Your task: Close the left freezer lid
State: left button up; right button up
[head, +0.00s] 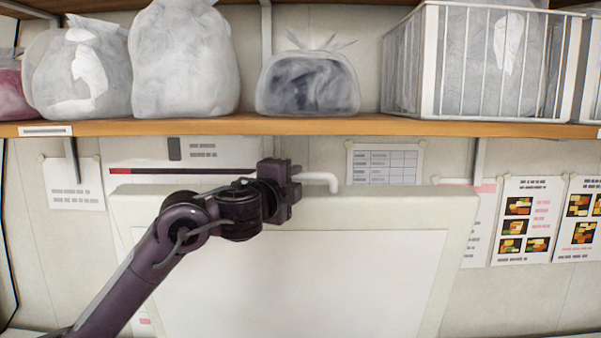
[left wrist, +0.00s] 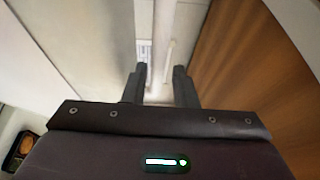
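The freezer lid (head: 300,280) stands raised and upright in the middle of the head view, a pale panel with a greenish-grey rim and a white inner face. A white bar-like handle (head: 325,181) shows at its top edge. My left gripper (head: 296,183) is at this top edge, just left of the visible bar end. In the left wrist view, its two fingers (left wrist: 160,85) are apart, with a narrow pale bar (left wrist: 162,45) in line with the gap. I cannot tell whether they touch it. My right gripper is not in view.
A wooden shelf (head: 300,126) runs just above the lid and gripper. It holds several plastic bags (head: 185,60) and a white wire basket (head: 480,65). Posters (head: 530,220) hang on the back wall at the right. The shelf also shows brown in the left wrist view (left wrist: 235,75).

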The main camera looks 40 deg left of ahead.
aim_at(299, 178)
pick_arm(q)
jog(key=p+x, duration=0.1)
jog(key=x, duration=0.3)
jog(key=shift+f, duration=0.15)
jog(key=shift+s, duration=0.1)
grip_shut()
